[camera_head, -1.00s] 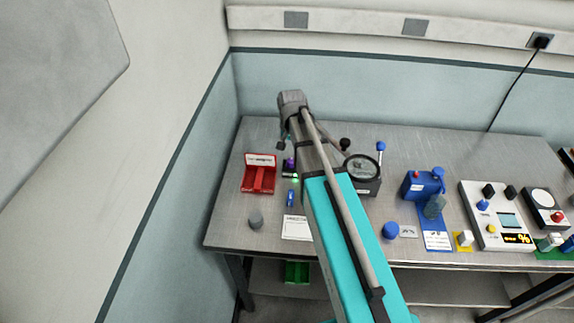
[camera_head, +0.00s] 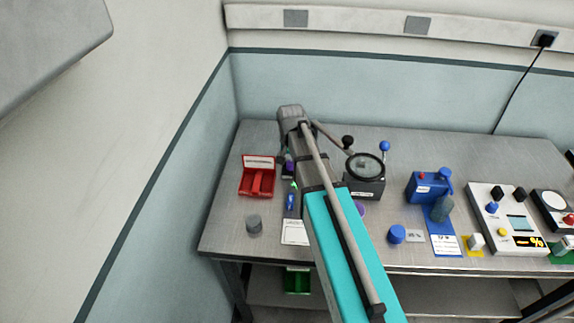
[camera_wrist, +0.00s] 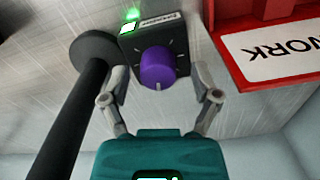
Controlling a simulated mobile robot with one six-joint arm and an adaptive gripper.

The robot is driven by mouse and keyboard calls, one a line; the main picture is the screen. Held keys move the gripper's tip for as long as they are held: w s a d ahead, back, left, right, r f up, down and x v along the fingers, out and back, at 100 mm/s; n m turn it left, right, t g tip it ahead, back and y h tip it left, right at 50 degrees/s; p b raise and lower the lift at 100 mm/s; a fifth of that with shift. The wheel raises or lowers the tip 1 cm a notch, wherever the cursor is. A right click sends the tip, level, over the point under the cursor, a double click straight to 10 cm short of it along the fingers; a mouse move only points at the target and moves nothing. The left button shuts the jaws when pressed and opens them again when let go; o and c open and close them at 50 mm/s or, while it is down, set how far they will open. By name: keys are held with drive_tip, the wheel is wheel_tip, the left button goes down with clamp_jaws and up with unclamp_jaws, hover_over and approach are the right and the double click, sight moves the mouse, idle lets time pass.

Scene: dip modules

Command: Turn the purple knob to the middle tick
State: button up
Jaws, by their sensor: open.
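The purple knob (camera_wrist: 158,68) sits on the face of a small black box (camera_wrist: 184,50) in the wrist view. Light tick marks show around it, and a small white mark shows at its lower edge in the picture. A green lamp (camera_wrist: 128,27) glows on the box. My gripper (camera_wrist: 160,88) is open, with one finger on each side of the knob; I cannot tell whether either touches it. In the head view the knob (camera_head: 289,168) is small and partly covered by my gripper and arm.
A red box (camera_head: 257,180) stands close left of the knob box and shows at the upper right in the wrist view. A dark rod with a round base (camera_wrist: 75,110) stands close beside my gripper.

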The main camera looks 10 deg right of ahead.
clamp_jaws()
drive_tip(key=shift+n, duration=1.4)
unclamp_jaws()
